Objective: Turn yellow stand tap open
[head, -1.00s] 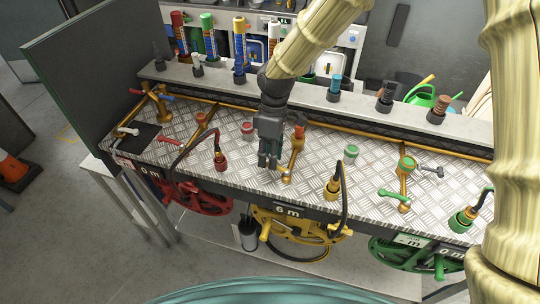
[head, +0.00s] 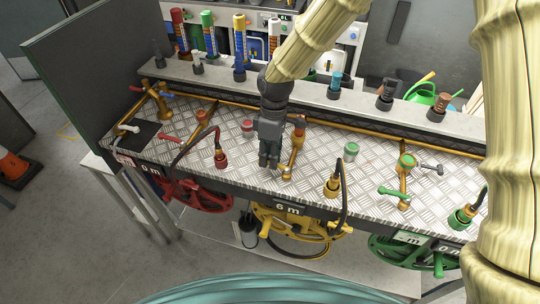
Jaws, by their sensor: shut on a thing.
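The middle stand tap (head: 297,150), behind the yellow reel, is a slanting brass pipe with an orange-red top and a brass outlet at its lower end. My gripper (head: 269,163) points down just left of this pipe, close above the patterned metal bench top. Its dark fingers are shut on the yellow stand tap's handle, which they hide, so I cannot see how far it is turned. The yellow hose reel (head: 268,222) hangs below the bench front, by a "6 m" label. A yellow hose end (head: 332,187) stands upright to the right of the tap.
A red-handled tap (head: 201,120) stands to the left and a green-handled tap (head: 405,165) to the right. A red-lidded pot (head: 248,127) is close left of my gripper. A green-lidded pot (head: 351,150) stands right. A grey ledge (head: 310,92) with upright nozzles runs behind.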

